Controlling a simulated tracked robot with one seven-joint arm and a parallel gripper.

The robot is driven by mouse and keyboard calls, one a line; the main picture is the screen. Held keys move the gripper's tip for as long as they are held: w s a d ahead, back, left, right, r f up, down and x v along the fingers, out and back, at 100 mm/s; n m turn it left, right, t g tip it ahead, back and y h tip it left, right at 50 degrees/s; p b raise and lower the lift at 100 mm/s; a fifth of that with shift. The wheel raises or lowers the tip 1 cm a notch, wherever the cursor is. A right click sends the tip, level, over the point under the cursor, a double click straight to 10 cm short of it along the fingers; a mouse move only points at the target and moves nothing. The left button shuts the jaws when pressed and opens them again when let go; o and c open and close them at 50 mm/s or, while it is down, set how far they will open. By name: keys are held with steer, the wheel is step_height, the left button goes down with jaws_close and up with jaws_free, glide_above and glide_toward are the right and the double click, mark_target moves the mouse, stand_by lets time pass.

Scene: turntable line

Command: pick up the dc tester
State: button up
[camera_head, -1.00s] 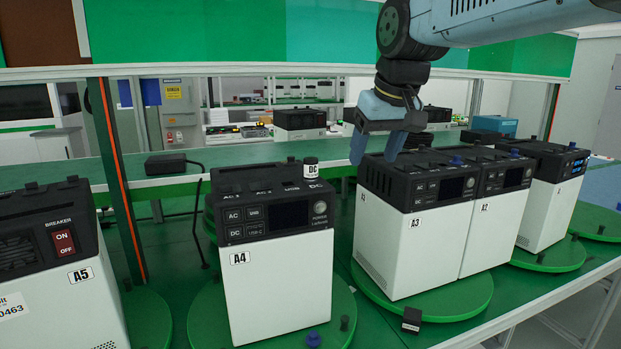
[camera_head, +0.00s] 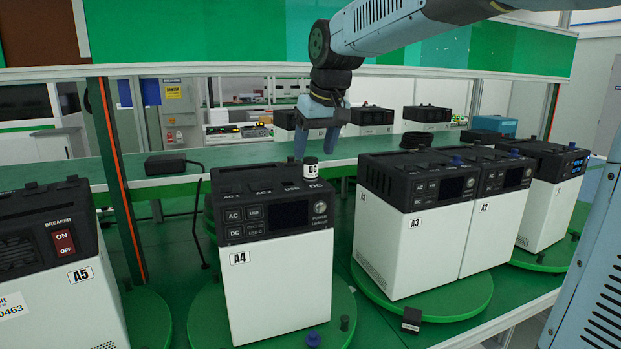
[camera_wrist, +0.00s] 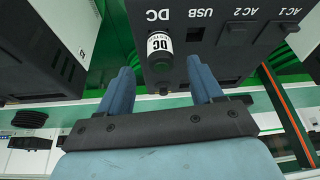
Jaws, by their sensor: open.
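The dc tester (camera_head: 310,166) is a small cylinder with a black cap and a white band lettered DC. It stands on top of the A4 power unit (camera_head: 272,257), by the DC marking at its back right corner. In the wrist view the dc tester (camera_wrist: 160,48) shows just beyond my fingertips, between their lines. My gripper (camera_head: 316,151) is open and empty, its blue fingers pointing down above and behind the tester. The wrist view shows the two fingers (camera_wrist: 160,72) spread apart, with no contact with the tester visible.
Units A3 (camera_head: 409,244) and A2 (camera_head: 495,232) stand to the right on a green turntable (camera_head: 440,306). Unit A5 (camera_head: 70,300) is at the left. A black adapter (camera_head: 166,164) lies on the shelf behind. A small black block (camera_head: 411,320) lies in front of A3.

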mark_target(311, 158)
steer(key=shift+w+x, duration=0.2)
steer(key=shift+x, duration=3)
steer(key=shift+r, duration=0.1)
steer(key=c, duration=1.2)
steer(key=shift+r, duration=0.15)
